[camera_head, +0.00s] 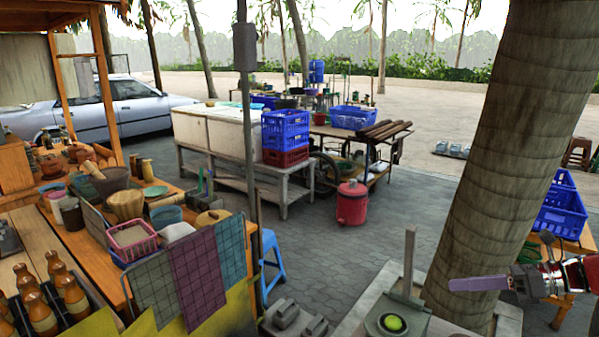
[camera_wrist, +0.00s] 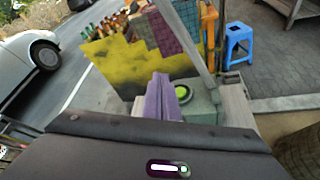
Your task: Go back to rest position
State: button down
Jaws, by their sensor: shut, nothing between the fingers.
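My gripper (camera_head: 455,285) is at the lower right of the head view, in front of the palm trunk. Its purple fingers lie together, pointing left, with nothing between them. In the wrist view my gripper (camera_wrist: 160,78) shows as purple fingers close together, over the grey block in the picture. A brown mortar-like vessel (camera_head: 126,206) stands on the wooden stall counter (camera_head: 24,222) at the left, well apart from my gripper.
The thick palm trunk (camera_head: 505,150) and blue crates (camera_head: 562,205) are near my arm. A blue stool (camera_head: 271,262) stands beside the stall.

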jog(key=s+a+f+n+g+h, duration=0.4)
jog(key=s+a+f+n+h, duration=0.35)
jog(key=s+n, duration=0.5)
jog(key=s+a+r+n+t+h, duration=0.3)
jog(key=s+a+r+n+h, duration=0.2)
jog(key=s+a+n, duration=0.4)
jog(key=a+r+n, duration=0.1)
jog(key=a+n, duration=0.3)
jog(key=n, duration=0.3)
jog(key=shift+a+t, duration=0.3)
jog(key=shift+t, duration=0.1)
